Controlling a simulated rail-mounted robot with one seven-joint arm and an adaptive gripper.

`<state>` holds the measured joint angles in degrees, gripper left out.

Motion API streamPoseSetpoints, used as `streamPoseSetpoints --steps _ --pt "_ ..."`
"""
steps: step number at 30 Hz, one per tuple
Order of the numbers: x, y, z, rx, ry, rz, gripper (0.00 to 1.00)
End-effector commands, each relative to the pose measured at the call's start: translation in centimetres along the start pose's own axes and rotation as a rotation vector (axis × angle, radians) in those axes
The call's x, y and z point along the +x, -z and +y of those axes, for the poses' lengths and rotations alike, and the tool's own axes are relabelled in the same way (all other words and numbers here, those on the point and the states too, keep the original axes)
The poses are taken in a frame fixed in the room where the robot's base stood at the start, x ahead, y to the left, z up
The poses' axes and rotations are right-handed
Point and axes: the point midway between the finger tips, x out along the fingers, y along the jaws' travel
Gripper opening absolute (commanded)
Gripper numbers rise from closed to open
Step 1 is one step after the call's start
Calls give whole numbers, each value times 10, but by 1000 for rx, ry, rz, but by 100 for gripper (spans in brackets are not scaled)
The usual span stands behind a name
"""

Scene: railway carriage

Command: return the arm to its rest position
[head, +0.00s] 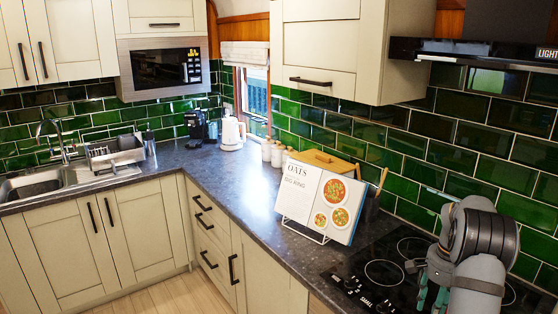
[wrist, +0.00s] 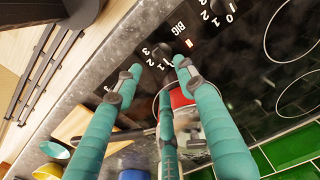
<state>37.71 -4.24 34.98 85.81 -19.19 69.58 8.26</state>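My arm reaches in at the lower right of the head view, over the black hob (head: 385,272). My gripper (head: 431,294) points down there, partly hidden by the arm and cut off by the picture edge. In the wrist view its teal fingers (wrist: 158,76) are spread apart, with nothing held between the tips. The hob (wrist: 235,65) with its knobs and white numbers lies beyond the fingertips. A red round thing with a pale rim (wrist: 180,98) shows behind the fingers, partly hidden; I cannot tell its exact distance from them.
A cookbook on a wire stand (head: 318,200) stands left of the hob. Green tiles and the range hood (head: 475,52) bound the right side. A wooden board (wrist: 82,121) and a yellow bowl (wrist: 48,172) lie lower left in the wrist view. The counter (head: 245,190) has clear room.

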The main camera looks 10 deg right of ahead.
Motion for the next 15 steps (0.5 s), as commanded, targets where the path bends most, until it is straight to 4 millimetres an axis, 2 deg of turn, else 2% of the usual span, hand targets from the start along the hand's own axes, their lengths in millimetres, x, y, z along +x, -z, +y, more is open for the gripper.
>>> streamPoseSetpoints --steps 6,10,15 --pt "45 -1 1 0 -2 -4 40" --pt "66 -1 0 1 -1 -4 40" --pt "82 -1 0 2 0 -2 40"
